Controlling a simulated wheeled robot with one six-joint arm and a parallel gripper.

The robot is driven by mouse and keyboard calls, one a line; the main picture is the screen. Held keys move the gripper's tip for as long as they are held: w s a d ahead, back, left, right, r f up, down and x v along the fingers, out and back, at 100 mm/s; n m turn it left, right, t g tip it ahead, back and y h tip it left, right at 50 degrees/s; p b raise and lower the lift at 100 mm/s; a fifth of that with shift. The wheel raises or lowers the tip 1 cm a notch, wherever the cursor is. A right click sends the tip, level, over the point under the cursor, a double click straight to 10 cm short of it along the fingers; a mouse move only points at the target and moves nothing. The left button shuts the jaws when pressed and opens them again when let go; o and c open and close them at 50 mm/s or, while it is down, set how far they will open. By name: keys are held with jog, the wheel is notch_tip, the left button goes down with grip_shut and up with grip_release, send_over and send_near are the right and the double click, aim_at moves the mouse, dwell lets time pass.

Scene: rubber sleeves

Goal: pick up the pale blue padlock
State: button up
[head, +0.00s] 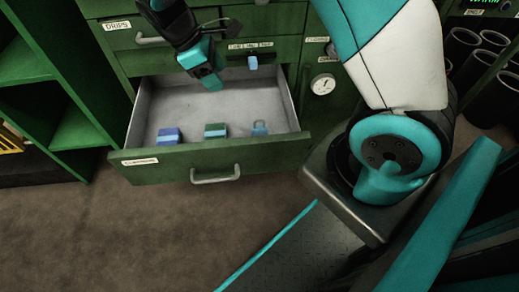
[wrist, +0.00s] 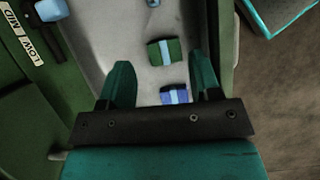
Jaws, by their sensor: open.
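The pale blue padlock (head: 259,129) lies in the open drawer (head: 222,161), near its front right corner, with a greyish shackle at its top. In the wrist view, only a small part of what appears to be the padlock (wrist: 153,3) shows at the top edge. My gripper (head: 212,80) is open and empty, above the back of the drawer, to the left of and behind the padlock. In the wrist view, the gripper's two teal fingers (wrist: 163,72) are spread apart, with bare grey drawer floor and blocks seen between them.
A green block with a pale stripe (head: 215,130) and a blue striped block (head: 169,135) lie in the drawer, left of the padlock. A pale blue knob (head: 252,63) sits on the cabinet front above the drawer's back right. A round dial (head: 322,84) is right of the drawer.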

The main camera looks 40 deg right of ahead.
jog(key=h+b, duration=0.1)
jog(key=b, duration=0.2)
send_near(258, 127)
jog(key=shift+n+g, duration=0.4)
jog(key=f+b, duration=0.1)
jog(key=b, duration=0.1)
jog(key=d+f+b, duration=0.1)
jog(key=b, duration=0.1)
jog(key=f+b, duration=0.1)
jog(key=f, duration=0.1)
jog(key=shift+d+b, duration=0.4)
jog(key=shift+s+d+f, duration=0.25)
jog(key=shift+d+f, duration=0.05)
jog(key=shift+f, duration=0.15)
jog(key=b+x, duration=0.4)
jog(key=x, duration=0.1)
jog(key=shift+s+a+f, duration=0.1)
jog(key=shift+s+f, duration=0.05)
jog(key=c, duration=1.1)
jog(key=shift+o, duration=0.2)
jog(key=shift+r, duration=0.2)
notch_tip(258, 127, up, 20)
jog(key=p, duration=1)
